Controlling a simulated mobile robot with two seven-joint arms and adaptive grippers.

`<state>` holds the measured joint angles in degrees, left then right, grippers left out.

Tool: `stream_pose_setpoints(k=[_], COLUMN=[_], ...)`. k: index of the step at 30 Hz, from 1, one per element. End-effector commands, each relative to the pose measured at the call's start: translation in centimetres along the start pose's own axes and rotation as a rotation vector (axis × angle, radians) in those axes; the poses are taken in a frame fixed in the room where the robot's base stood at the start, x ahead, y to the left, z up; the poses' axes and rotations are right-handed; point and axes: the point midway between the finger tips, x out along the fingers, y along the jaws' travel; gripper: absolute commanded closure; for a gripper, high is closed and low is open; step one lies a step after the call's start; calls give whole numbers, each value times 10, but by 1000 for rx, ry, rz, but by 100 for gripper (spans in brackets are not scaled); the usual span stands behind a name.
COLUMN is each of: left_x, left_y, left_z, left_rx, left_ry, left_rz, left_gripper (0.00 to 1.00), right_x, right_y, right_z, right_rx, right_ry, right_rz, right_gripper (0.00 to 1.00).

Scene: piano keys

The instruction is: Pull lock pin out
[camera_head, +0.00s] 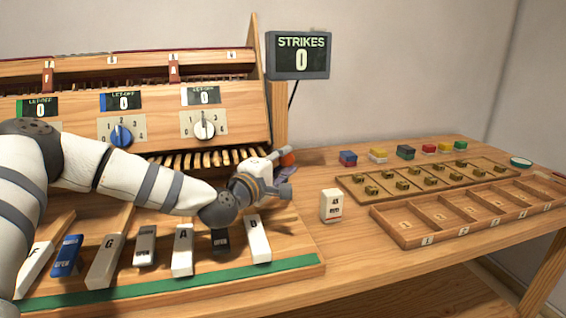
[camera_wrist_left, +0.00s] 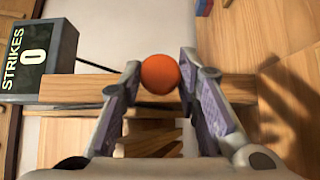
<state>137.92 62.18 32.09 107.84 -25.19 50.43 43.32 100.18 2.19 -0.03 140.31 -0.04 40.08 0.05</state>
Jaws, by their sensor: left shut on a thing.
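The lock pin shows as an orange ball knob (camera_wrist_left: 160,74) between my left gripper's fingertips (camera_wrist_left: 159,82) in the left wrist view. In the head view the orange knob (camera_head: 288,159) shows just beyond my left gripper (camera_head: 285,174), beside the right end of the piano frame. My left gripper is shut on the knob, with a finger on each side. The pin's shaft is hidden, so I cannot tell how deep it sits. My right gripper is not in view.
The keys, such as the white B key (camera_head: 258,238), lie below my left arm. A strikes display (camera_head: 299,55) stands behind. A white block (camera_head: 331,206), a compartment tray (camera_head: 408,236) and several coloured blocks are to the right. The table between is clear.

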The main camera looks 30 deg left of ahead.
Motion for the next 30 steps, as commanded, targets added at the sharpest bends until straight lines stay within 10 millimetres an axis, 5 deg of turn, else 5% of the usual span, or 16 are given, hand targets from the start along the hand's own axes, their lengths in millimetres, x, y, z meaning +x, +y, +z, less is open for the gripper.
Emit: stream_pose_setpoints(k=[1,2,4,14,24,30], left_x=[-1,-1,-1,-3,-88,-115], left_y=[-3,-3,-3,-2,-1,-2], left_z=[3,4,3,1,0,0], left_rx=[0,0,0,0,-11,-5], left_ry=[-10,-10,-9,-4,-1,-3], left_rz=[-7,-7,-7,-5,-2,-5], left_gripper=[100,65,50,50,50,50], right_x=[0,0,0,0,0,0], right_y=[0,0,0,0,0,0], right_z=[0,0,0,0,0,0], right_rx=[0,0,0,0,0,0], right_ry=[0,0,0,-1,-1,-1], right_rz=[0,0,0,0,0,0], right_gripper=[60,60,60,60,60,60])
